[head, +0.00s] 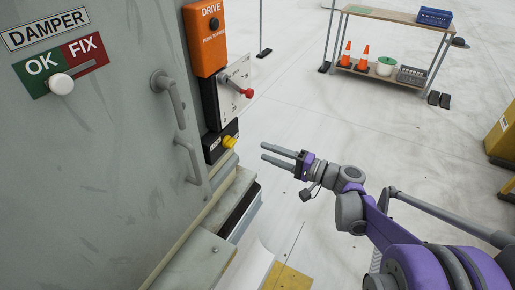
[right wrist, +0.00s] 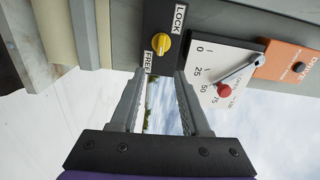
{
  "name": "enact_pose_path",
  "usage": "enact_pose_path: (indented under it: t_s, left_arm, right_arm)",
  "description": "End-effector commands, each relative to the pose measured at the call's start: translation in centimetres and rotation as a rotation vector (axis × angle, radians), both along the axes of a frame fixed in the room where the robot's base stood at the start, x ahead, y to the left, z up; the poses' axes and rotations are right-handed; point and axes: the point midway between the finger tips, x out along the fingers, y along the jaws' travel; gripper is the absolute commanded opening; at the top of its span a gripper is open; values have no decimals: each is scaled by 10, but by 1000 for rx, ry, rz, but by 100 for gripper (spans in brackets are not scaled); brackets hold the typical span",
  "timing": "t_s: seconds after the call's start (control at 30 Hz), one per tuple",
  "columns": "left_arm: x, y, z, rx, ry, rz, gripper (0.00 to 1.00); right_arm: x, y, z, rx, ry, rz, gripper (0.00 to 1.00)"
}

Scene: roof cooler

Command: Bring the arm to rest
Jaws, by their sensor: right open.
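My right gripper (head: 263,152) reaches in from the right in the head view. Its two fingers are apart with nothing between them, and point left toward the cabinet. The fingertips are in front of the yellow knob (head: 229,142), with a visible gap in the head view. In the right wrist view the open fingers (right wrist: 160,75) point toward the lower edge of the knob's black plate. The yellow knob (right wrist: 163,43) sits between the words LOCK and FREE. My left gripper is out of view.
The grey cabinet (head: 115,150) fills the left, with handles (head: 172,95). Above the knob are a dial plate with a red-tipped lever (head: 247,93) and an orange DRIVE box (head: 206,40). A shelf with cones (head: 363,58) stands far back. Open floor lies between.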

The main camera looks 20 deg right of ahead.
Motion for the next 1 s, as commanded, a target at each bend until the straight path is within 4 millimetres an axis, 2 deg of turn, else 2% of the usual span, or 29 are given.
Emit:
enact_pose_path:
  t_s: [0.53, 0.67, 0.77, 0.83, 0.9, 1.0]
  left_arm:
    - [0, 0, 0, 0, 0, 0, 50]
    - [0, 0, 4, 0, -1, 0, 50]
    - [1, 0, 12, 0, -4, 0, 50]
    - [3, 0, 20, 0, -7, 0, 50]
    - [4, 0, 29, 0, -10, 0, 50]
    - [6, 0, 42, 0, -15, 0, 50]
  right_arm:
    - [-4, -3, 0, 0, 0, 1, 46]
    - [-11, 8, -1, -42, 28, 17, 46]
    - [-31, 34, -8, -154, 93, 54, 46]
    - [-54, 55, -16, -277, 155, 87, 46]
    - [-84, 72, -27, -426, 215, 122, 46]
    - [-128, 82, -44, -653, 282, 165, 46]
